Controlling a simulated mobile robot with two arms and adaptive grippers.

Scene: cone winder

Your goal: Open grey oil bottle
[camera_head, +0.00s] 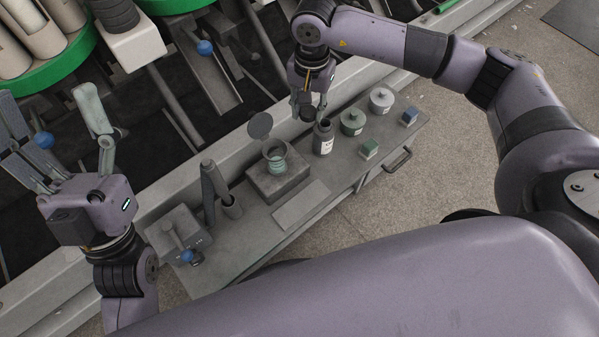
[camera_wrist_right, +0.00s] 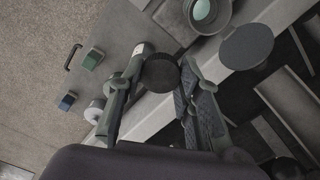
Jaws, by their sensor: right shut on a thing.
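The grey oil bottle (camera_head: 323,140), dark with a white label, stands upright on the grey bench top. My right gripper (camera_head: 307,104) is shut on a dark round cap (camera_head: 307,114), held above and slightly left of the bottle's neck. The bottle's top shows beside the cap, which looks apart from it. In the right wrist view the round cap (camera_wrist_right: 160,70) sits between the fingers, and the bottle (camera_wrist_right: 134,65) is partly hidden behind it and a finger. My left gripper (camera_head: 50,105) is at the far left, fingers spread wide, empty and away from the bottle.
A green pot (camera_head: 353,121), a light grey pot (camera_head: 381,100), a green cube (camera_head: 368,148) and a blue cube (camera_head: 409,116) stand right of the bottle. Left are an open-lidded box (camera_head: 276,187) with a green cup and a tube holder (camera_head: 231,205). The machine lies behind.

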